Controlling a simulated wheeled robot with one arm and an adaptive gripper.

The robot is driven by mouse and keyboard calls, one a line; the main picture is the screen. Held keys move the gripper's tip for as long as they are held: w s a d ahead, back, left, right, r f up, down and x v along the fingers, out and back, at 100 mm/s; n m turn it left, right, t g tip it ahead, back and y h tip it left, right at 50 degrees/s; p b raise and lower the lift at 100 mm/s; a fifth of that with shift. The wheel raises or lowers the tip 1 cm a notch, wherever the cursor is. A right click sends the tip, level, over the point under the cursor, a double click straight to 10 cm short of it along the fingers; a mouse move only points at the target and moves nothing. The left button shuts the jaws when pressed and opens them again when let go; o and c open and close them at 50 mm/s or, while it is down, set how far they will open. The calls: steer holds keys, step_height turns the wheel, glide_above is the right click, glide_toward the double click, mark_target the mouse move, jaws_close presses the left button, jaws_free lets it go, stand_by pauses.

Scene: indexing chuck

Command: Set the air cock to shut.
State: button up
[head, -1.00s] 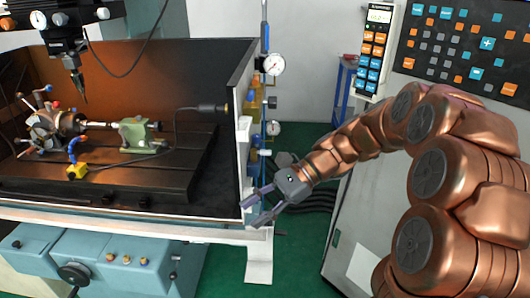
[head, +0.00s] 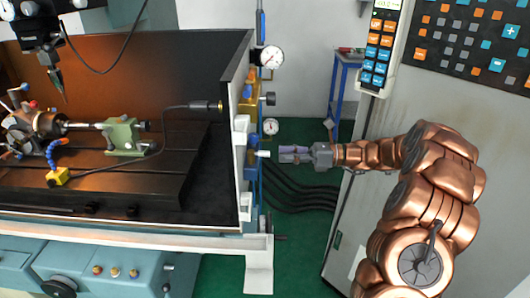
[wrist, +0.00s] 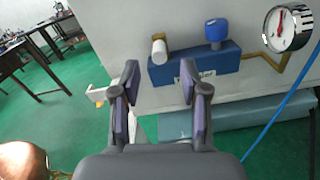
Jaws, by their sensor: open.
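My gripper (head: 283,153) is open and empty, level, pointing left at the side panel of the machine. In the wrist view its two fingers (wrist: 160,76) stand apart before a blue valve block (wrist: 222,61). The block carries a white-capped cylinder (wrist: 158,50) with a brass part and a blue knob (wrist: 216,31). The white cylinder lies ahead of the gap between the fingers. In the head view a white-ended fitting (head: 264,153) is just left of the fingertips, apparently apart from them. No label readable here shows which fitting is the air cock, or its setting.
A round gauge (wrist: 290,27) and a blue pipe (wrist: 282,112) are right of the block in the wrist view. Black hoses (head: 300,190) hang below my gripper. The grey cabinet (head: 435,105) with a keypad (head: 378,45) stands at right.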

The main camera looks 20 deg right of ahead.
mark_target(265, 153)
steer(key=shift+x, duration=3.2)
steer(key=shift+c, duration=0.2)
jaws_close()
